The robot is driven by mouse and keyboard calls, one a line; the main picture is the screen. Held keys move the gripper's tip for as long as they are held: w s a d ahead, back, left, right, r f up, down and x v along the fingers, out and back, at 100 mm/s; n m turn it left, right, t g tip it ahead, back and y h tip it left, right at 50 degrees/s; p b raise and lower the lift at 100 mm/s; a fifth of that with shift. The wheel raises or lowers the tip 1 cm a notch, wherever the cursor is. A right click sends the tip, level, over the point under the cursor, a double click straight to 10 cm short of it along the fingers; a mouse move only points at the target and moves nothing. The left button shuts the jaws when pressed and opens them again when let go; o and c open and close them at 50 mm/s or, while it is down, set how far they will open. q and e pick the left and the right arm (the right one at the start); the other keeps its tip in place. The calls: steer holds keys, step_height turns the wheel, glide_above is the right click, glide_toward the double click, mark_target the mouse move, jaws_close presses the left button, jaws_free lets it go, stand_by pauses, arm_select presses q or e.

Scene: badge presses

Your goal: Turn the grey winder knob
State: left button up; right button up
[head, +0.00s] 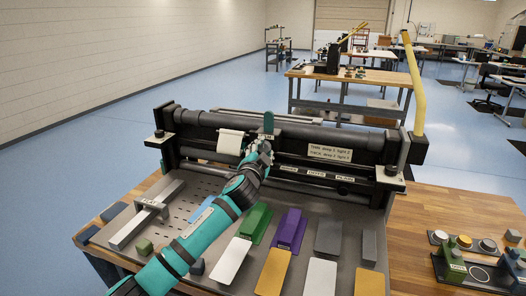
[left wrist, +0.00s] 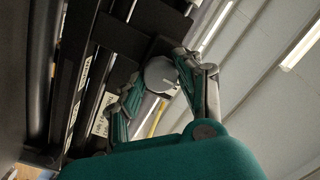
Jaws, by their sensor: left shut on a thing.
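My left arm reaches up over the plate to the front of the wide black press (head: 345,140). In the head view the gripper hides the knob. My right gripper is not in view.
A yellow lever (head: 413,85) rises at the press's right end. Coloured blocks, including a purple one (head: 289,230) and a green one (head: 255,222), lie on the grey plate. Several round pieces and a small press (head: 457,262) stand at the right. Bare wooden table (head: 425,215) lies between.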

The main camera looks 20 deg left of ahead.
arm_select(q)
steer(key=shift+m, duration=0.3)
steer(key=m, duration=0.2)
steer(key=shift+f+m, duration=0.1)
steer(key=shift+m, duration=0.3)
steer(key=m+p, duration=0.1)
steer(key=m, duration=0.2)
steer(key=shift+m+t, duration=0.3)
steer(key=shift+m, duration=0.1)
steer(key=m, duration=0.4)
steer(key=shift+h+p, duration=0.4)
steer(key=m+p, duration=0.1)
steer(key=m, duration=0.2)
steer(key=shift+a+m, duration=0.1)
steer(key=shift+m, duration=0.3)
steer(key=m+h+p, duration=0.1)
steer(key=m+p, duration=0.1)
steer(key=m, duration=0.4)
steer(key=shift+f+m+h+p, duration=0.1)
steer(key=shift+m+h+p, duration=0.3)
steer(key=shift+m, duration=0.7)
steer(key=shift+f+m+h+p, duration=0.1)
steer(key=shift+m+p, duration=0.45)
steer(key=shift+m, duration=0.55)
